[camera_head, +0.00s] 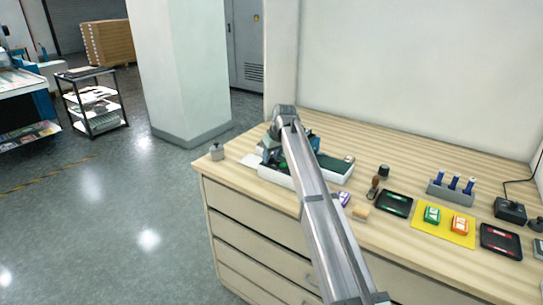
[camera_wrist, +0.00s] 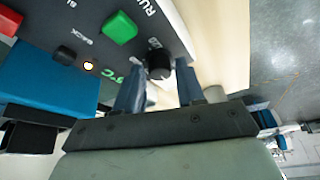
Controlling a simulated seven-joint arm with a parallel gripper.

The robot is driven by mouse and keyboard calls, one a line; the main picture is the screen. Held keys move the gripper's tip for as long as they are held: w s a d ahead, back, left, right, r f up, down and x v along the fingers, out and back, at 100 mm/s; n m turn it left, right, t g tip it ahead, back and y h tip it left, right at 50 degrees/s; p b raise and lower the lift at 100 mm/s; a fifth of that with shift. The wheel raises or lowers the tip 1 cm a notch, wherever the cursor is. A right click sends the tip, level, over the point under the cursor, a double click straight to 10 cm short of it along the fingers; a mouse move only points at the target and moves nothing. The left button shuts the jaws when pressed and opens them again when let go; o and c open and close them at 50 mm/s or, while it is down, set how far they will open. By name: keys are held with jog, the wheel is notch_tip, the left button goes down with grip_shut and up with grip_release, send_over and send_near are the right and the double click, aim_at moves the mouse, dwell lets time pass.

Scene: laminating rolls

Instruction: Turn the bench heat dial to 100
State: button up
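The heat dial is a black round knob (camera_wrist: 159,64) on a dark control panel (camera_wrist: 185,45) in the wrist view. A green "°C" mark is printed to its left on the panel. My gripper (camera_wrist: 160,72) is open, with its two blue-grey fingertips on either side of the knob. Some space shows between knob and fingers; I cannot tell whether either touches it. In the head view my gripper (camera_head: 272,143) is over the machine at the bench's left part, and my arm hides the dial.
Trays and a yellow mat (camera_head: 446,239) lie to the right.

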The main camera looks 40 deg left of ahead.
grip_shut()
jog(key=shift+m, duration=0.4)
jog(key=m+t, duration=0.1)
jog(key=m, duration=0.1)
jog(key=m+h, duration=0.1)
jog(key=m, duration=0.1)
jog(key=shift+s+a+m+t, duration=0.2)
jog(key=shift+m+t, duration=0.1)
jog(key=shift+t, duration=0.1)
jog(key=m+h, duration=0.1)
jog(key=m, duration=0.1)
jog(key=m+t+h, duration=0.1)
jog(key=m, duration=0.2)
jog(key=shift+a, duration=0.2)
jog(key=m+h, duration=0.1)
jog(key=m, duration=0.1)
jog(key=m+h, duration=0.1)
jog(key=m, duration=0.4)
jog(key=shift+a+m+h, duration=0.25)
jog(key=shift+m+h, duration=0.15)
jog(key=m, duration=0.2)
jog(key=m+g+h, duration=0.1)
jog(key=m, duration=0.2)
jog(key=shift+w+a+m+g+h, duration=0.1)
jog(key=shift+m+g+h, duration=0.2)
